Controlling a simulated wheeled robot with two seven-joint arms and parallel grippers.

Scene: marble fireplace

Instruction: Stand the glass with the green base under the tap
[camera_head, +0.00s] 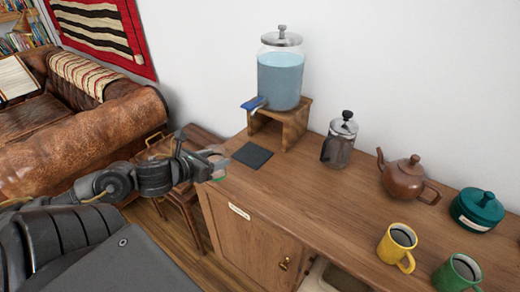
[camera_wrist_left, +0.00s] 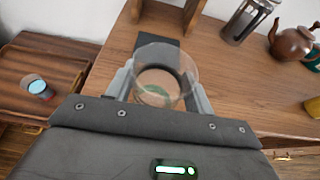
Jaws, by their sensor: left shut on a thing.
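The clear glass (camera_wrist_left: 166,72) with the green base is between the two fingers of my left gripper (camera_wrist_left: 160,88), which is shut on it. In the head view the left gripper (camera_head: 213,160) holds the glass (camera_head: 219,175) near the cabinet's left front edge, in front of the dark square mat (camera_head: 252,155). The mat also shows behind the glass in the left wrist view (camera_wrist_left: 158,39). The tap (camera_head: 253,103), with a blue handle, juts from the water dispenser (camera_head: 281,80) over the mat. The dispenser stands on a wooden stand (camera_head: 294,124). My right gripper is out of view.
A French press (camera_head: 338,142), brown teapot (camera_head: 405,177), teal pot (camera_head: 477,209), yellow mug (camera_head: 397,246) and green mug (camera_head: 458,272) stand further right on the cabinet. A glass with blue in it (camera_wrist_left: 37,88) stands on the left side table (camera_wrist_left: 52,106).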

